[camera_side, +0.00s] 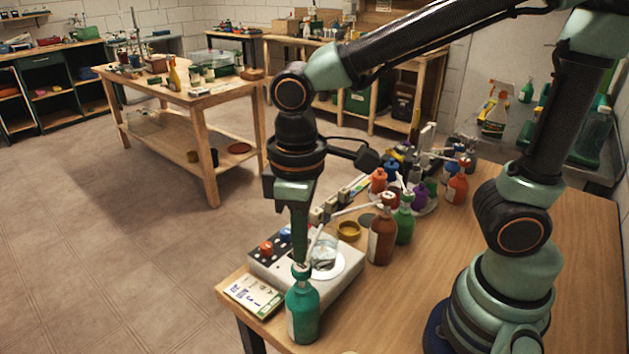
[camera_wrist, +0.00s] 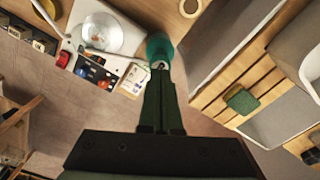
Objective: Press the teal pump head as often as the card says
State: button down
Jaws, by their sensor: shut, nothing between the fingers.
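The teal pump bottle (camera_side: 303,312) stands upright at the near left corner of the wooden table. My gripper (camera_side: 301,262) is shut and empty, pointing down with its tips right at the top of the teal pump head (camera_side: 301,271). I cannot tell whether the tips touch or press it. In the wrist view the teal bottle (camera_wrist: 158,45) shows just beyond the shut fingertips (camera_wrist: 159,68). The card (camera_side: 253,295) lies flat at the table edge, left of the bottle. It also shows in the wrist view (camera_wrist: 133,80), but its writing is too small to read.
A brown pump bottle (camera_side: 382,235) and a green one (camera_side: 405,225) stand further back, with several coloured bottles beyond. The bare table (camera_side: 420,280) is clear to the right.

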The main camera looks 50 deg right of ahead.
dwell(0.3)
notch_tip(320, 180, up, 6)
dwell(0.7)
jog(key=w+d+m+t, duration=0.2)
jog(key=d+m+t, duration=0.3)
jog(key=d, duration=0.9)
jog(key=shift+w+d+r+m+t, duration=0.15)
jog(key=shift+w+d+m+t, duration=0.15)
jog(key=shift+w+d+m, duration=0.15)
jog(key=shift+s+a, duration=0.1)
dwell(0.9)
